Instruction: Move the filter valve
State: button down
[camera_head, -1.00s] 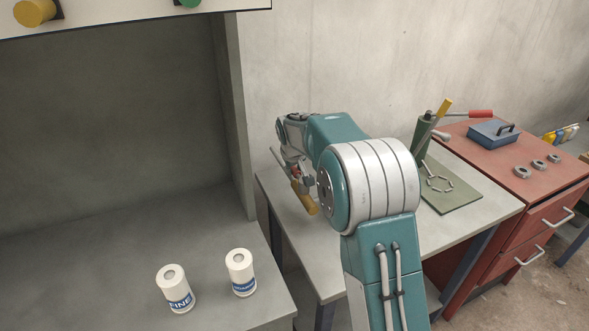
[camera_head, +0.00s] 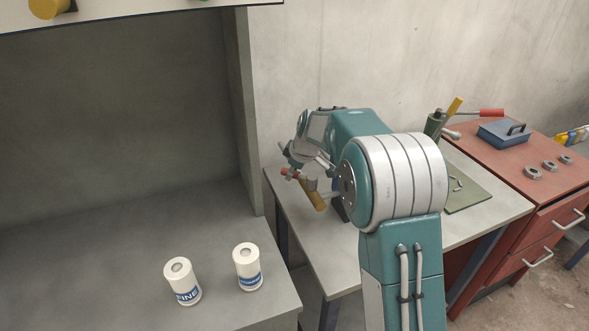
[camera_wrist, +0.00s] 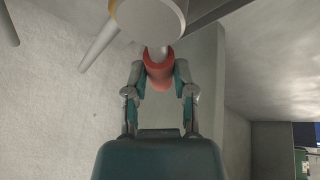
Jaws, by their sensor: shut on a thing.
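My gripper is shut on a short red cylinder (camera_wrist: 159,72), seen between its two fingers (camera_wrist: 160,80) in the wrist view. A pale grey shaft joins the red cylinder to a large grey disc (camera_wrist: 150,20) with a yellow edge at the top. I cannot tell for sure that this is the filter valve. In the head view my gripper (camera_head: 291,165) is over the grey table, partly hidden by my arm.
Two white canisters (camera_head: 182,282) (camera_head: 247,267) stand on the grey ledge (camera_head: 100,265) at left; one reads FINE. A wall edge (camera_head: 245,110) stands left of my gripper. The red cabinet (camera_head: 520,170) at right bears a blue box (camera_head: 503,132) and several grey rings.

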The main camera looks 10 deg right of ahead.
jog(key=shift+s+a+f+n+g+y, duration=0.15)
jog(key=shift+s+n+y, duration=0.1)
jog(key=shift+n, duration=0.2)
jog(key=shift+s+a+f+n+g+y, duration=0.1)
jog(key=shift+s+n+g+y, duration=0.1)
jog(key=shift+n, duration=0.25)
jog(key=shift+c, duration=2.2)
grip_release()
jog(key=shift+r, duration=0.1)
jog(key=shift+r, duration=0.1)
jog(key=v, duration=1.1)
jog(key=shift+s+r, duration=0.2)
jog(key=shift+r, duration=0.1)
